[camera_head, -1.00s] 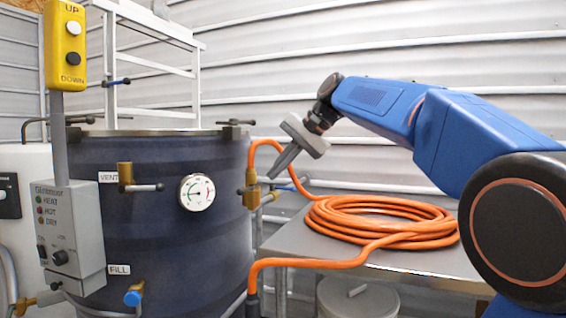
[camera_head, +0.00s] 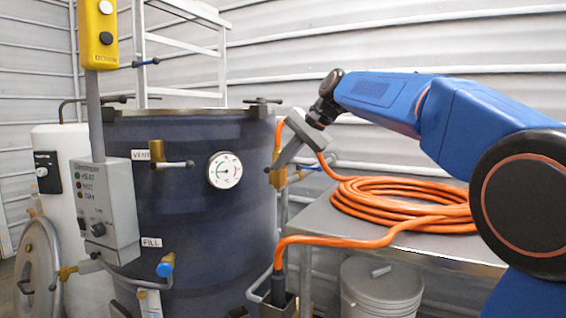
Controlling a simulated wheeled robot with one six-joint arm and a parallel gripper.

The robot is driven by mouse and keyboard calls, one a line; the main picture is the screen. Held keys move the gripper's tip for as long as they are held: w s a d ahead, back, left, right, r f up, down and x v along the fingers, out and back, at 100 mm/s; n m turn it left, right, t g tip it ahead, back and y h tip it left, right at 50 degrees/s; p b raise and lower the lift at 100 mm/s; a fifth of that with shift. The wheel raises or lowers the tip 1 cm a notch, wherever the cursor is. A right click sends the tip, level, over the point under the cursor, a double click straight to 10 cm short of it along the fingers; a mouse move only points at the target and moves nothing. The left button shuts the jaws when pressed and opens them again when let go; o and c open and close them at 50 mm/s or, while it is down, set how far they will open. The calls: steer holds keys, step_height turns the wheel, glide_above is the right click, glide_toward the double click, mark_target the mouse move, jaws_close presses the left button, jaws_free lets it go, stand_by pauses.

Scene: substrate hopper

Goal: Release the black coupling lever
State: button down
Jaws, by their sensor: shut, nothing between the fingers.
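An orange hose (camera_head: 335,240) runs along the table edge and down to a black coupling end (camera_head: 278,287) at the lower right of the dark blue tank (camera_head: 150,220). I cannot make out a black lever there for certain. A second stretch of hose rises to a brass valve (camera_head: 277,179) on the tank's right side. My gripper (camera_head: 273,166) is shut and empty, pointing down and left. Its fingertips overlap the brass valve in the picture and hide part of it. I cannot tell whether they touch it.
A metal table (camera_head: 440,247) holds the coiled hose (camera_head: 400,205). A white lidded bucket (camera_head: 381,292) stands under it. A control box (camera_head: 107,208), a pressure gauge (camera_head: 224,170) and a blue-handled fill valve (camera_head: 165,268) stick out at the tank's front.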

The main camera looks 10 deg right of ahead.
steer(key=shift+a+m+t+h, duration=0.4)
steer(key=shift+m+t, duration=0.1)
steer(key=shift+m, duration=0.4)
steer(key=w+a+m+h, duration=0.1)
steer(key=m+h, duration=0.1)
steer(key=m, duration=0.1)
steer(key=w+a+m+t+h, duration=0.1)
steer(key=a+m+h, duration=0.1)
steer(key=m, duration=0.1)
steer(key=w+a+m+t+h, duration=0.1)
steer(key=m+h, duration=0.1)
steer(key=m, duration=0.1)
steer(key=shift+a+m, duration=0.2)
steer(key=shift+m, duration=0.2)
steer(key=shift+d, duration=0.15)
stand_by(0.3)
steer(key=shift+d, duration=0.65)
